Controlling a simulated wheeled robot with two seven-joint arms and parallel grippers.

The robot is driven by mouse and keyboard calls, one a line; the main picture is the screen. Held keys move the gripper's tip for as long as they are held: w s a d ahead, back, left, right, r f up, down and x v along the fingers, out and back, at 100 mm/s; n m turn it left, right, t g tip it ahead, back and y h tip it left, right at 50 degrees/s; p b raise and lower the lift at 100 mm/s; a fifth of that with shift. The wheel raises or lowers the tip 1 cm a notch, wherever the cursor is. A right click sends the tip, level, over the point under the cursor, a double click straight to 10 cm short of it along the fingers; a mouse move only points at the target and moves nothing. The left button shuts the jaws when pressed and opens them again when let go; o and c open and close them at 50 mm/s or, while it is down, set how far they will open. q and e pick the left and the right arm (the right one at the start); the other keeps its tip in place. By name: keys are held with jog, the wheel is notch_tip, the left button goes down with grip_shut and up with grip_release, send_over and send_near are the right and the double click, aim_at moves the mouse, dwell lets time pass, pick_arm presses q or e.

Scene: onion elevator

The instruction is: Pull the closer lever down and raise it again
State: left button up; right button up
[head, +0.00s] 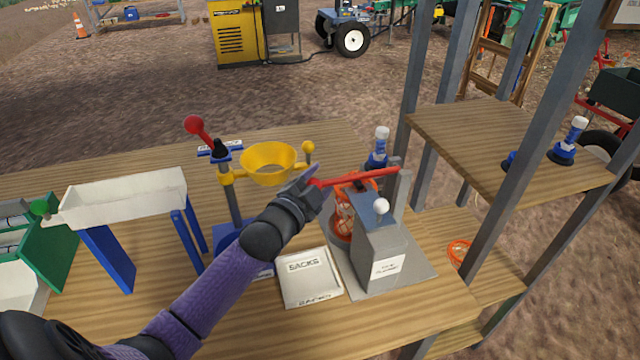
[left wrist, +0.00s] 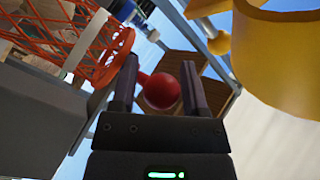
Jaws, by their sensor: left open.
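The closer is a grey box-shaped machine (head: 378,245) with a label on its front, standing on a grey plate on the table. Its red lever (head: 362,177) runs nearly level from a grey post leftward to my left gripper (head: 308,183). In the left wrist view, the lever's red ball (left wrist: 163,92) sits between the fingers of my open left gripper (left wrist: 157,85). I cannot tell whether the fingers touch it. In the head view the gripper partly hides the ball end. My right gripper is not in view.
An orange net sack (head: 343,222) is beside the closer. A yellow funnel (head: 268,160) on a blue stand with another red-ball lever (head: 195,125) stands to the left. A tray marked SACKS (head: 309,283) lies in front. Grey uprights and a wooden shelf (head: 500,140) are on the right.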

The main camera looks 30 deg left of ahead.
pick_arm(q)
jog(key=shift+w, duration=0.4)
grip_shut()
jog(key=shift+r, duration=0.15)
dwell(1.0)
